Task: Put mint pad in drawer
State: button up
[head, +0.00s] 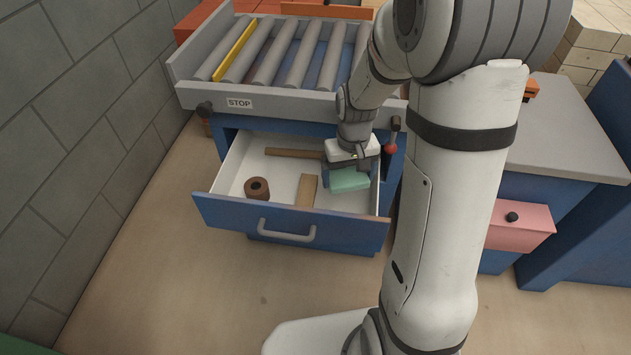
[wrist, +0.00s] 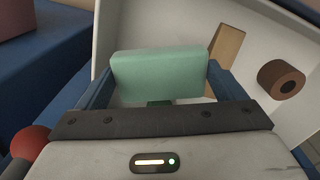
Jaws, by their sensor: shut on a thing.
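The mint pad (head: 348,180) is a pale green block held between the fingers of my gripper (head: 347,172). In the wrist view the pad (wrist: 160,74) spans the gap between the two blue fingers of my gripper (wrist: 158,88), which is shut on it. The blue-fronted drawer (head: 345,232) is pulled open under the roller table, with a white inside. The pad is over the right part of the drawer; whether it touches the floor of the drawer I cannot tell.
In the drawer are a brown ring (head: 257,188), a tan flat block (head: 306,190) and a brown strip (head: 293,153). The roller table (head: 290,103) overhangs the drawer's back. A red-knobbed lever (head: 391,148) stands close right of my gripper.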

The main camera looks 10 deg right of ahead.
aim_at(344, 205)
notch_tip(344, 205, down, 9)
jog(key=b, duration=0.2)
jog(key=shift+a+r+b, duration=0.15)
jog(key=shift+b, duration=0.25)
jog(key=shift+r, duration=0.15)
jog(key=o, duration=0.5)
jog(key=shift+f, duration=0.2)
jog(key=shift+o, duration=0.9)
notch_tip(344, 205, up, 12)
jog(key=p, duration=0.4)
jog(key=shift+r, duration=0.25)
jog(key=s+r, duration=0.4)
jog(key=s, duration=0.3)
jog(key=s+a+r+t, duration=0.1)
jog(key=s+r, duration=0.3)
jog(key=s, duration=0.4)
jog(key=shift+r+m, duration=0.35)
jog(key=shift+m, duration=0.05)
